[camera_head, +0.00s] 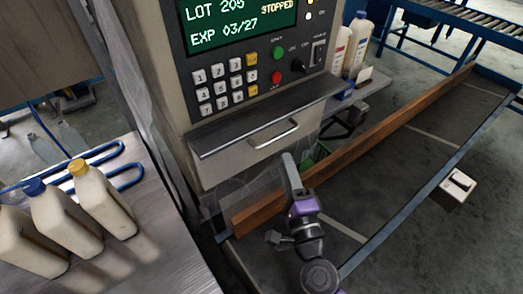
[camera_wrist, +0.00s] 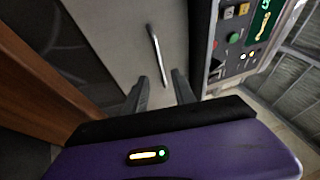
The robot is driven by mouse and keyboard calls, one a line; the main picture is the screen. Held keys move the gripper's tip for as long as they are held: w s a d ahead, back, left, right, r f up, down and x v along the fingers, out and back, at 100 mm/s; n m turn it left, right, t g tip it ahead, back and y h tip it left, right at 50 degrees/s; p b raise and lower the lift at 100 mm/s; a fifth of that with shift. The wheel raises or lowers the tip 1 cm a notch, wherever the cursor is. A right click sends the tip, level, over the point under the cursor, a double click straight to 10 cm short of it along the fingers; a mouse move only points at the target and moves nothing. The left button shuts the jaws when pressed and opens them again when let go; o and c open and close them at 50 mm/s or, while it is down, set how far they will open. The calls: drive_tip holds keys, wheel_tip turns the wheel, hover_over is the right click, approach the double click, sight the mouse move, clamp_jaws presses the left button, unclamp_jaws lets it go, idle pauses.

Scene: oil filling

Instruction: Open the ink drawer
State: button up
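The ink drawer front (camera_head: 235,160) is a beige panel below the keypad on the printer cabinet. It looks flush with the cabinet. Its silver bar handle (camera_head: 273,134) slants across the panel and also shows ahead of my fingers in the wrist view (camera_wrist: 158,55). My gripper (camera_head: 289,162) is below and slightly right of the handle in the head view. In the wrist view, the two dark fingers (camera_wrist: 162,84) are apart with nothing between them. The handle lies beyond the gap between the fingertips, and I see no contact.
A steel ledge (camera_head: 255,118) juts out above the handle. A wooden rail (camera_head: 375,135) runs beside my arm along the conveyor (camera_head: 400,165). Cream jugs (camera_head: 103,200) stand on the left table. Bottles (camera_head: 357,45) stand behind the cabinet at right.

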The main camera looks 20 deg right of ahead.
drive_tip(key=p+x, duration=0.1)
drive_tip(key=x, duration=0.6)
drive_tip(key=shift+w, duration=0.35)
drive_tip(key=shift+c, duration=0.4)
clamp_jaws()
idle(0.8)
